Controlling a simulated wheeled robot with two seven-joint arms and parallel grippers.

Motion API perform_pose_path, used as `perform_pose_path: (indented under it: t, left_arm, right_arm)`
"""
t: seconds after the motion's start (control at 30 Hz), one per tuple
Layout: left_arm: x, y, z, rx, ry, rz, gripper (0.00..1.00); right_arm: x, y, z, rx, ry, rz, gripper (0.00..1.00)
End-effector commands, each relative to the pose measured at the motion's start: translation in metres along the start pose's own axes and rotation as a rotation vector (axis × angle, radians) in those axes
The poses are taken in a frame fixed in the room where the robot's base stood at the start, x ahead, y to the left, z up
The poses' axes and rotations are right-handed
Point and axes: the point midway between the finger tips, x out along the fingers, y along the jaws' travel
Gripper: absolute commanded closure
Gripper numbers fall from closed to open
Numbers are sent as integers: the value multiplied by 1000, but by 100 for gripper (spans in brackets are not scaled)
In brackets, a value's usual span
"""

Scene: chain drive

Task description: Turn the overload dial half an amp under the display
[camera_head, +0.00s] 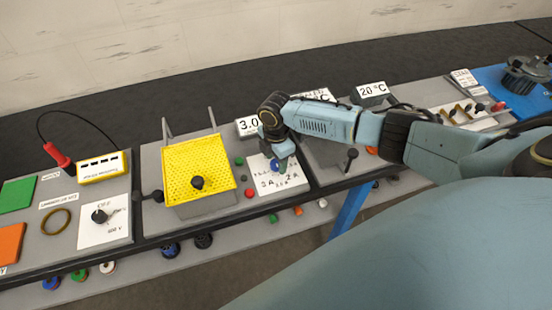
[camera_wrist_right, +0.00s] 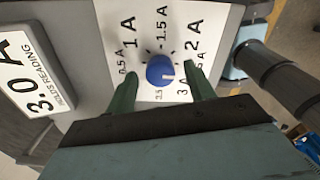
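The overload dial (camera_wrist_right: 160,70) is a round blue knob on a white plate (camera_wrist_right: 145,22) marked in amps, including 1 A, 1.5 A, 2 A and 3 A. A small pale mark shows on its lower right; I cannot tell exactly which figure it points at. The display (camera_wrist_right: 28,75) reads 3.0 A; it also shows in the head view (camera_head: 247,126). My right gripper (camera_wrist_right: 162,88) is open, its green fingers apart on either side of the dial, with gaps visible. In the head view the right gripper (camera_head: 279,154) is over the dial plate. My left gripper is out of view.
Left of the dial plate stands a yellow perforated guard (camera_head: 198,165), with green and red buttons (camera_head: 249,192) between. A black-knobbed lever (camera_head: 351,154) is to the right. A dark cylindrical part (camera_wrist_right: 265,62) is close to the right finger side.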

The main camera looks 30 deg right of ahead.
Motion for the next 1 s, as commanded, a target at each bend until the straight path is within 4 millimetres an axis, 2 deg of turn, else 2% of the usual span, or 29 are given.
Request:
perform_pose_path:
  t: [0.17,0.27,0.37,0.7,0.9,1.0]
  left_arm:
    - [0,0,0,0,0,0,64]
    - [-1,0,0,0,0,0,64]
    - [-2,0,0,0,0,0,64]
    - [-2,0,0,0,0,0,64]
    - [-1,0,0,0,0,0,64]
    - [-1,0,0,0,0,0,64]
  right_arm:
    - [-1,0,0,0,-1,0,47]
    - [-8,0,0,-1,0,0,47]
    - [-23,0,0,-2,0,2,47]
    - [-98,1,0,-1,-1,4,47]
    - [-126,1,0,0,-1,2,47]
    - [-132,0,0,0,-1,1,47]
